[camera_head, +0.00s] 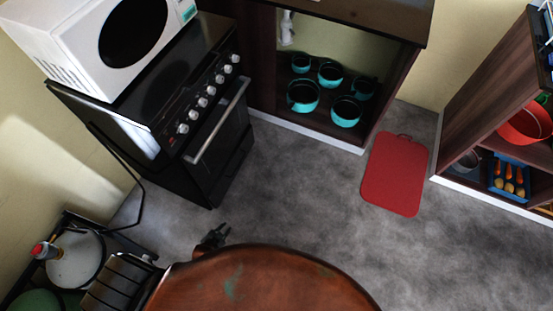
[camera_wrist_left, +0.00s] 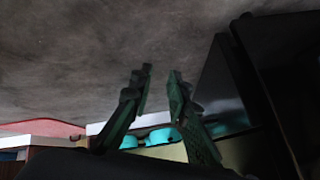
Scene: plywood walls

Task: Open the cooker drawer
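The black cooker (camera_head: 210,120) stands against the left wall, with a row of knobs and a long silver oven handle (camera_head: 220,120). Its dark lower front, where the drawer is (camera_head: 233,170), looks closed; I cannot make out the drawer's edges. My left gripper (camera_head: 214,238) is low over the floor in front of the cooker, apart from it, with its arm mostly hidden behind the brown rounded surface. In the left wrist view its two green fingers (camera_wrist_left: 160,80) are spread with nothing between them, and a large dark surface (camera_wrist_left: 225,85) is at the right. My right gripper is not in view.
A brown rounded surface (camera_head: 270,280) fills the bottom middle. A white microwave (camera_head: 105,45) sits on the cooker. Teal pots (camera_head: 303,96) stand in an open cabinet. A red board (camera_head: 396,174) lies on the grey floor (camera_head: 300,190), otherwise clear. A shelf (camera_head: 490,100) stands at right.

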